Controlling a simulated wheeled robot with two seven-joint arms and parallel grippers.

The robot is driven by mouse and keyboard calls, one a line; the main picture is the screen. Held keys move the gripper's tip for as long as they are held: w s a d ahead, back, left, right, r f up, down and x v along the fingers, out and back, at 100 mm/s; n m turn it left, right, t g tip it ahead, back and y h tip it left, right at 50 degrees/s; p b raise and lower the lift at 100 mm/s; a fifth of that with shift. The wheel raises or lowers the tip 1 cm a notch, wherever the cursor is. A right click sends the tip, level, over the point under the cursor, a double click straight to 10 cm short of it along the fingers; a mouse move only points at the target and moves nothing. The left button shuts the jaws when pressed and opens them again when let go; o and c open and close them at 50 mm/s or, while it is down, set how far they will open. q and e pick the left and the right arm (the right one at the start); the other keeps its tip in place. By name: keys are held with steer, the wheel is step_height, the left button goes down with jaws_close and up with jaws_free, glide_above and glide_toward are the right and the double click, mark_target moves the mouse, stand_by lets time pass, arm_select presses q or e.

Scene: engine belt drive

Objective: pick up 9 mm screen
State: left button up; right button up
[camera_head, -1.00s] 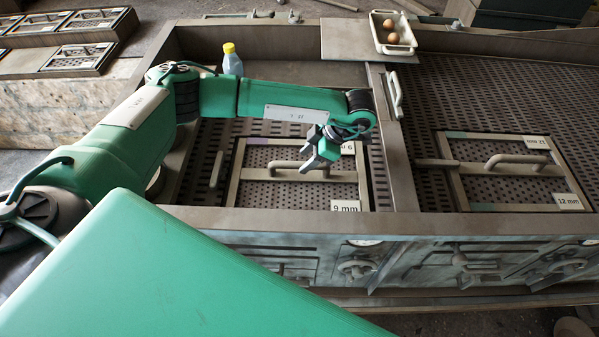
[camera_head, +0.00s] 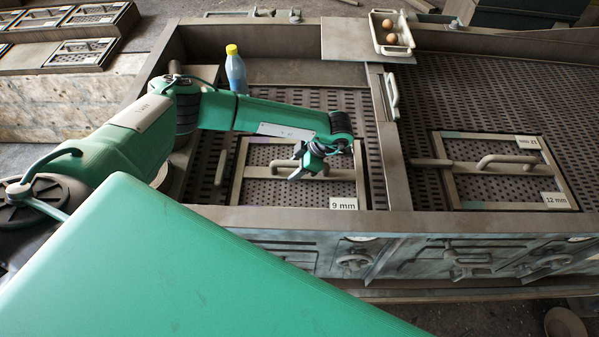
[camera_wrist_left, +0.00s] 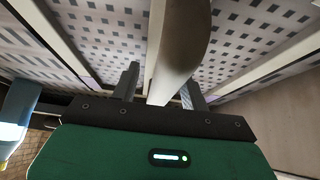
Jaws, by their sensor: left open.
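The 9 mm screen (camera_head: 250,192) is a framed, perforated panel with a bar handle (camera_head: 322,169), lying in the left bay of the machine. A white "9 mm" label (camera_head: 343,204) sits at its near right corner. My left gripper (camera_head: 298,174) is low over the screen at the handle. In the left wrist view its two fingers (camera_wrist_left: 158,88) are apart, with the handle bar (camera_wrist_left: 178,45) running between them. I cannot tell whether the fingers touch the bar. My right gripper is not in view.
A 12 mm screen (camera_head: 470,204) with its own handle lies in the right bay. A blue bottle with yellow cap (camera_head: 236,72) stands behind my left arm. A tray with eggs (camera_head: 392,45) rests on the back board. More screens (camera_head: 90,47) lie at the far left.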

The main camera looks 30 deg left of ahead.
arm_select(q)
jaws_close()
steer(key=shift+w+r, duration=0.1)
steer(key=shift+r, duration=0.05)
